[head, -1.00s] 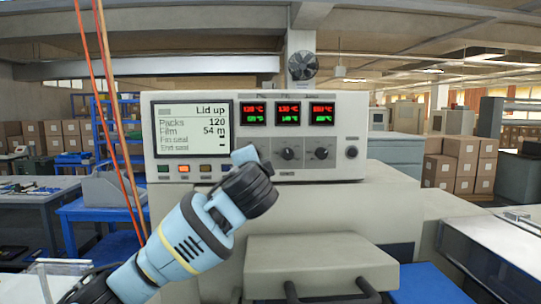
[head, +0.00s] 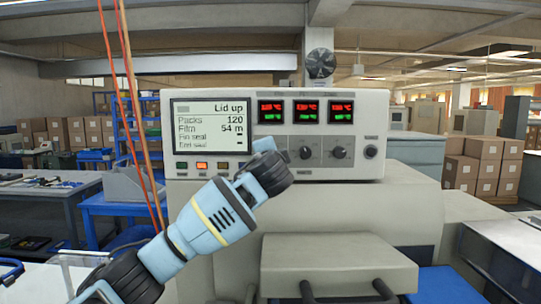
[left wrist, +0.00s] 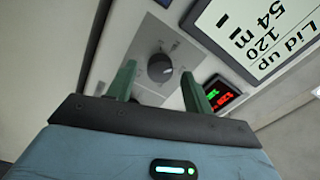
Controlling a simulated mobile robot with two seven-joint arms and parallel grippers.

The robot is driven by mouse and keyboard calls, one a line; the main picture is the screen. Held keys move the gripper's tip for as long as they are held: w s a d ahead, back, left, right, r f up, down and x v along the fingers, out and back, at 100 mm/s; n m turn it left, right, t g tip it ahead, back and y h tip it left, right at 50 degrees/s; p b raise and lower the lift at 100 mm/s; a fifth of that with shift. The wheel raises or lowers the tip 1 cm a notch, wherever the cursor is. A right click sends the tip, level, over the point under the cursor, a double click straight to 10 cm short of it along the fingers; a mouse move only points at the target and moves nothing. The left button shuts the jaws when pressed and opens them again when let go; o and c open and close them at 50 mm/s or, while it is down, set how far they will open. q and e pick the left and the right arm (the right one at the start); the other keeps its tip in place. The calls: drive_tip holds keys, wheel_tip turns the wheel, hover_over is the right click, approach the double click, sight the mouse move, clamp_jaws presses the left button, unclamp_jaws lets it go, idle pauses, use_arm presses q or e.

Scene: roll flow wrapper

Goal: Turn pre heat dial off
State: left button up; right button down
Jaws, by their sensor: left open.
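The control panel (head: 375,110) stands ahead with a row of black dials under red and green readouts. The leftmost dial, nearest the screen, is hidden behind my left gripper (head: 265,148) in the head view. The left wrist view shows one black round dial (left wrist: 160,68) with a pale mark, on a grey plate beside the screen. My left gripper's green fingers (left wrist: 158,82) are open, one on each side of this dial in that picture. Contact with it cannot be told. Two other dials, the middle one (head: 305,153) and the right one (head: 339,152), show uncovered. My right gripper is not in view.
The screen (head: 210,127) reads "Lid up". Small buttons (head: 202,165) run below it, and a dark round knob (head: 371,152) sits at the panel's right. A grey cover with a black handle (head: 345,290) juts out below. Orange cords (head: 130,100) hang at left.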

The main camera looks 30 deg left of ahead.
use_arm(q)
drive_tip(key=shift+w+a, duration=0.2)
drive_tip(key=shift+w, duration=0.25)
drive_tip(key=shift+c, duration=0.3)
drive_tip(key=c, duration=0.9)
drive_tip(key=shift+n, duration=6.9)
